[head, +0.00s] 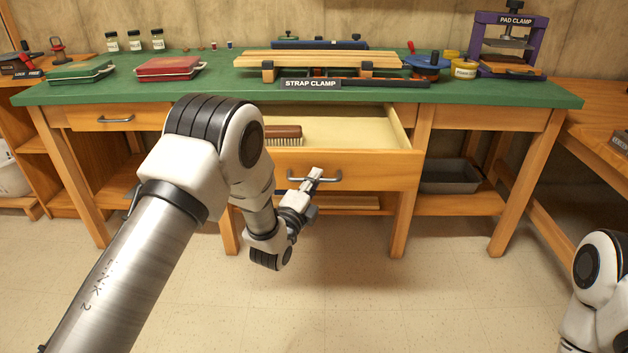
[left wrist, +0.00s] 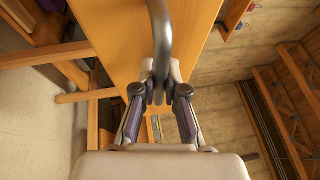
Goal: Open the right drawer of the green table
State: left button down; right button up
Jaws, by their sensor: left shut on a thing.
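The green table (head: 205,92) stands across the head view. Its right drawer (head: 385,165) is pulled out, with its pale inside and a brown brush (head: 284,133) showing. The metal bar handle (head: 330,180) is on the drawer front; it also shows in the left wrist view (left wrist: 160,35). My left gripper (head: 314,180) is at the handle. In the left wrist view, its fingers (left wrist: 160,95) are shut on the bar. The left drawer (head: 90,118) is shut. My right gripper is out of view.
A strap clamp with wooden boards (head: 320,58), a red case (head: 170,68), a green case (head: 80,72) and a purple pad clamp (head: 505,45) stand on the tabletop. A grey tray (head: 450,176) sits on the lower shelf. The floor (head: 400,290) in front is clear.

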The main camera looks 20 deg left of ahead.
pick_arm(q)
jog(key=c, duration=1.2)
grip_release()
jog(key=v, duration=1.2)
